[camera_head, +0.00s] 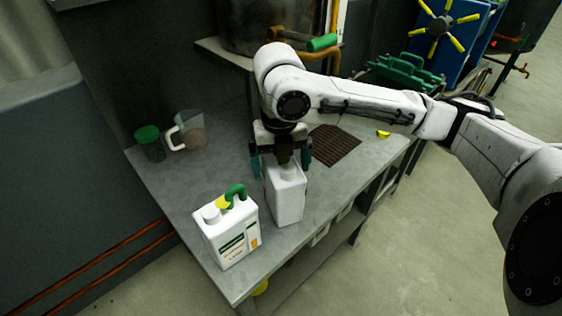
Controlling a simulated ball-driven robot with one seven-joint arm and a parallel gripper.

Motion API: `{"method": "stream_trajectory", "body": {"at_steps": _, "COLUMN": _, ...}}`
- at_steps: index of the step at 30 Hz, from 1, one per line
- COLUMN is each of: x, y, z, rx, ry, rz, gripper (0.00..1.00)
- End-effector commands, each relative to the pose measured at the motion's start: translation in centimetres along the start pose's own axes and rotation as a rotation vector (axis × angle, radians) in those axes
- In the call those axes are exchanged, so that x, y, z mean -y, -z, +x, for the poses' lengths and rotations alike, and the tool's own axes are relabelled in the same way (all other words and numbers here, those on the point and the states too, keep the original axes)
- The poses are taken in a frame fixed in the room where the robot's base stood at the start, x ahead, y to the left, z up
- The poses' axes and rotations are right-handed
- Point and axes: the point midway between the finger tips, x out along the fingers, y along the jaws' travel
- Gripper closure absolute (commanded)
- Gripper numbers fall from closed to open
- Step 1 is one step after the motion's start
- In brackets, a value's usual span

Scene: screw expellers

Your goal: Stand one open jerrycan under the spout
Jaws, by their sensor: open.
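A plain white jerrycan (288,203) stands upright on the grey metal table. My gripper (281,168) points down over its top, with the fingers apart on either side of its upper part. The gripper hides most of its neck, so I cannot tell whether it is open. A second white jerrycan (226,238) with a green handle, a yellow piece on top and a printed label stands at the table's near left edge. A copper pipe with a green-handled valve (322,43) sits at the tank behind my arm. The spout's outlet is not clearly visible.
A brown slatted grate (335,145) lies on the table (190,185) right of my gripper. A green-lidded jar (149,143) and a clear jug (187,131) stand at the back left. A small yellow item (383,134) lies near the right edge.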

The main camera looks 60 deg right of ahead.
Motion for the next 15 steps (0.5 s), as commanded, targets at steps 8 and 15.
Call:
{"method": "stream_trajectory", "body": {"at_steps": 8, "x": 0.0, "y": -0.1, "z": -3.9, "rx": 0.004, "ry": -0.001, "rz": -0.001, "gripper": 0.00}}
{"method": "stream_trajectory", "body": {"at_steps": 15, "x": 0.0, "y": 0.0, "z": -8.8, "rx": 0.002, "ry": 0.000, "rz": -0.001, "gripper": 0.00}}
